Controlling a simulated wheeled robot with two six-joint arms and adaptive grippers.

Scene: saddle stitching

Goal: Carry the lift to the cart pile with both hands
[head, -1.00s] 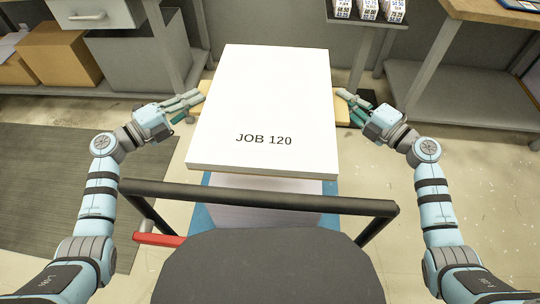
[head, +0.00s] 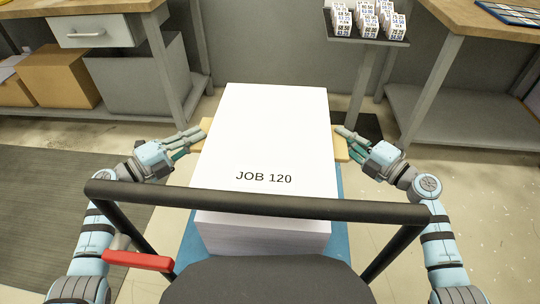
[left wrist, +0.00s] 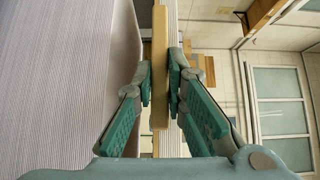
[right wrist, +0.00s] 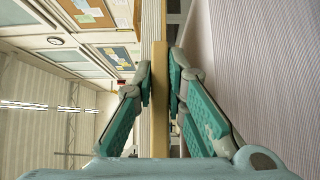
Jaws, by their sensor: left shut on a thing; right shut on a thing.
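The lift is a thick white paper stack marked JOB 120 (head: 265,130), with tan board ends (head: 341,148) sticking out at both sides. My left gripper (head: 203,132) is shut on the left board end, and the left wrist view shows the tan board (left wrist: 160,70) between its fingers. My right gripper (head: 340,132) is shut on the right end, and its wrist view shows the board (right wrist: 160,90) likewise. The lift lies level over the cart pile (head: 262,236), a white stack on the blue cart deck (head: 190,248). Whether they touch is hidden by the handle.
The cart's black handle (head: 255,204) crosses in front of the stack, with a red lever (head: 138,260) at its left. A workbench (head: 465,22) stands at right, a small stand (head: 366,38) with white packs behind, and cardboard boxes (head: 60,78) at back left.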

